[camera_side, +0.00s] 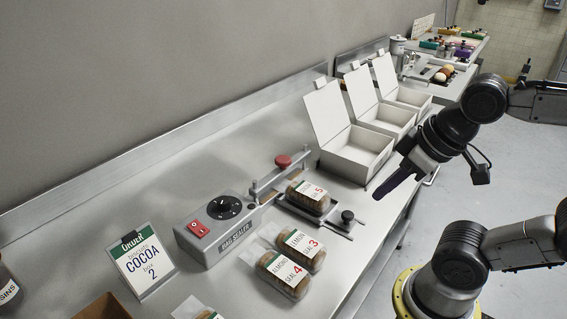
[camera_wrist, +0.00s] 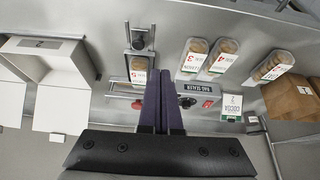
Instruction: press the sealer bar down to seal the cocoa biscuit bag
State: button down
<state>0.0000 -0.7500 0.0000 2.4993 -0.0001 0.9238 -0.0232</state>
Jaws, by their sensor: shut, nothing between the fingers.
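The grey bag sealer (camera_side: 222,229) stands on the steel bench, with a red switch and black dial. Its sealer bar (camera_side: 284,176), with a red knob (camera_side: 283,161), appears raised. A biscuit bag (camera_side: 308,198) lies on the sealer's support beside the bar; its label ends in 5, and I cannot read the name surely. It also shows in the wrist view (camera_wrist: 137,68). My gripper (camera_side: 378,196) is shut and empty, above the bench's front edge, right of the sealer and apart from it. In the wrist view the closed fingers (camera_wrist: 160,74) hide part of the sealer.
Bags marked LEMON 3 (camera_side: 299,250) and ALMOND 4 (camera_side: 283,274) lie in front of the sealer. A COCOA 2 card (camera_side: 141,262) stands at left. Open white boxes (camera_side: 354,152) stand behind the sealer to the right. A brown box (camera_wrist: 292,98) is at right in the wrist view.

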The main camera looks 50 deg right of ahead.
jog(key=w+d+r+n+g, duration=0.1)
jog(key=w+r+n+g, duration=0.15)
jog(key=w+r, duration=0.9)
jog(key=g, duration=0.4)
send_over(283, 159)
jog(key=w, duration=0.1)
notch_tip(283, 159, down, 8)
jog(key=shift+f, duration=0.3)
jog(key=shift+s+f, duration=0.15)
jog(key=shift+f, duration=1.55)
jog(key=shift+s+f, duration=0.15)
jog(key=shift+f, duration=1.55)
jog(key=shift+f, duration=0.15)
